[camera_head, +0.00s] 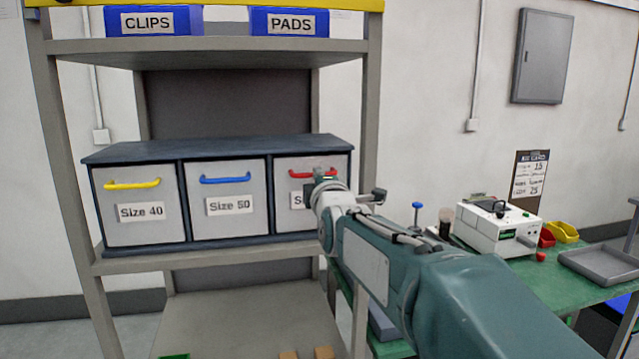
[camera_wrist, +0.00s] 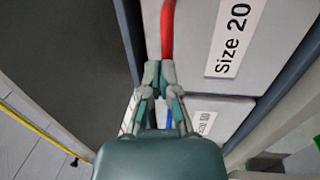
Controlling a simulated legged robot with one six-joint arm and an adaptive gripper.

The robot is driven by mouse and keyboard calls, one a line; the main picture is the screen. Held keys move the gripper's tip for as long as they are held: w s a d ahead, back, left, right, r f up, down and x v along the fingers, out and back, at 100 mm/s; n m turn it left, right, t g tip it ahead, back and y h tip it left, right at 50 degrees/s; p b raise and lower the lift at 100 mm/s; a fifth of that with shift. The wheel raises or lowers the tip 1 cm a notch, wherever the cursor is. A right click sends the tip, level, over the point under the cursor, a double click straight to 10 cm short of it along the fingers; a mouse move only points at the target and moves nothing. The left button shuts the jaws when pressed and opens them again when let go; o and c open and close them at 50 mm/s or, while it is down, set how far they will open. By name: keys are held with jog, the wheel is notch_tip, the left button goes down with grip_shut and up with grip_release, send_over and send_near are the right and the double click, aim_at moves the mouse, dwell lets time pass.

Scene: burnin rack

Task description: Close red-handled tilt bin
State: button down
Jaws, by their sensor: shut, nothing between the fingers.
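The red-handled tilt bin (camera_head: 285,212) is the right one of three grey bins in a dark blue cabinet. Its red handle (camera_head: 300,174) runs across the top of its front. In the head view, its front looks about in line with the other two; my gripper and arm hide part of it and its label. In the wrist view, the red handle (camera_wrist: 168,28) and the "Size 20" label (camera_wrist: 234,38) show clearly. My gripper (camera_wrist: 159,70) is shut and empty, with its tips by one end of the red handle. I cannot tell if they touch it.
Beside it are the blue-handled bin (camera_head: 228,230) and the yellow-handled bin (camera_head: 145,233). The rack's right post (camera_head: 369,100) stands close to my arm. A green bench (camera_head: 590,275) with a white device (camera_head: 496,228) is on the right.

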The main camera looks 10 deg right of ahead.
jog(key=shift+w+r, duration=0.1)
jog(key=shift+r, duration=0.25)
dwell(0.4)
